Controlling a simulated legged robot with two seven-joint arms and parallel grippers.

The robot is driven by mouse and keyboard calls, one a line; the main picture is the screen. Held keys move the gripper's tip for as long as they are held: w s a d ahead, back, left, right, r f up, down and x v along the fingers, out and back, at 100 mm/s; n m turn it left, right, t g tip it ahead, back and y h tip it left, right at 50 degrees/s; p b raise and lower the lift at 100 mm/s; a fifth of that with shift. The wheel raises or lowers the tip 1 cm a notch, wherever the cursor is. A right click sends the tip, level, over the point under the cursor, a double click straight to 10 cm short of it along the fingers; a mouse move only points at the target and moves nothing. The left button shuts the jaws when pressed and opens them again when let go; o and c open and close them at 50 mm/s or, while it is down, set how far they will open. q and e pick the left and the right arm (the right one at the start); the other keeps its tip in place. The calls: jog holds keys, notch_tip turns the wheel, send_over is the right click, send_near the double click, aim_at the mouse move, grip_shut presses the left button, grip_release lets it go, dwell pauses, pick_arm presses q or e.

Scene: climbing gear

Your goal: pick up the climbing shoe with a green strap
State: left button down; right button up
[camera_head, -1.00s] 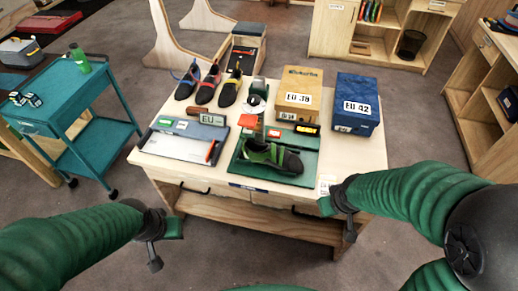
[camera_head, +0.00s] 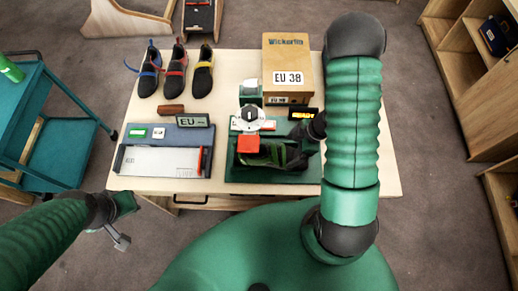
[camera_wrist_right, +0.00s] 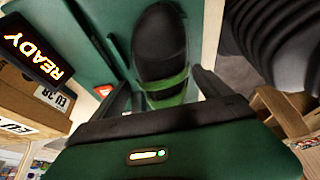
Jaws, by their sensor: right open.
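The dark climbing shoe with green straps (camera_head: 264,157) lies on a green mat (camera_head: 236,174) at the table's front right. In the right wrist view its dark body (camera_wrist_right: 160,45) and bright green strap (camera_wrist_right: 165,82) show between my fingers. My right gripper (camera_wrist_right: 160,88) is open, with one finger on each side of the shoe; I cannot tell whether they touch it. In the head view my right gripper (camera_head: 306,146) is at the shoe's right end, partly hidden by my arm. My left gripper (camera_head: 128,222) is open and empty, off the table's front left corner.
Three shoes with blue, red and yellow straps (camera_head: 174,75) stand at the back left. A foot-measuring board (camera_head: 160,160) lies at the front left. A red-and-white device (camera_head: 248,120) stands behind the shoe. An EU 38 box (camera_head: 287,62) and a READY display (camera_head: 303,114) are close by.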

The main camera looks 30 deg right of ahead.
aim_at(266, 150)
jog(key=a, duration=0.1)
jog(key=w+a, duration=0.1)
jog(key=a, duration=0.1)
jog(key=shift+w+a+r, duration=0.1)
jog(key=shift+r, duration=0.1)
jog(key=w+a, duration=0.3)
jog(key=shift+w+a+f, duration=0.15)
jog(key=shift+a+f, duration=0.1)
jog(key=shift+a, duration=0.05)
jog(key=x, duration=0.2)
jog(key=shift+w+a+f, duration=0.1)
jog(key=shift+a+f, duration=0.05)
jog(key=shift+f, duration=0.1)
pick_arm(q)
jog(key=shift+s+a, duration=0.1)
jog(key=shift+a, duration=0.05)
pick_arm(e)
jog(key=shift+f, duration=0.2)
jog(key=shift+a, duration=0.2)
jog(key=c, duration=0.8)
jog(key=shift+d, duration=0.1)
jog(key=c, duration=1)
pick_arm(q)
jog(key=shift+a, duration=0.1)
pick_arm(e)
jog(key=shift+o, duration=0.2)
jog(key=shift+r, duration=0.1)
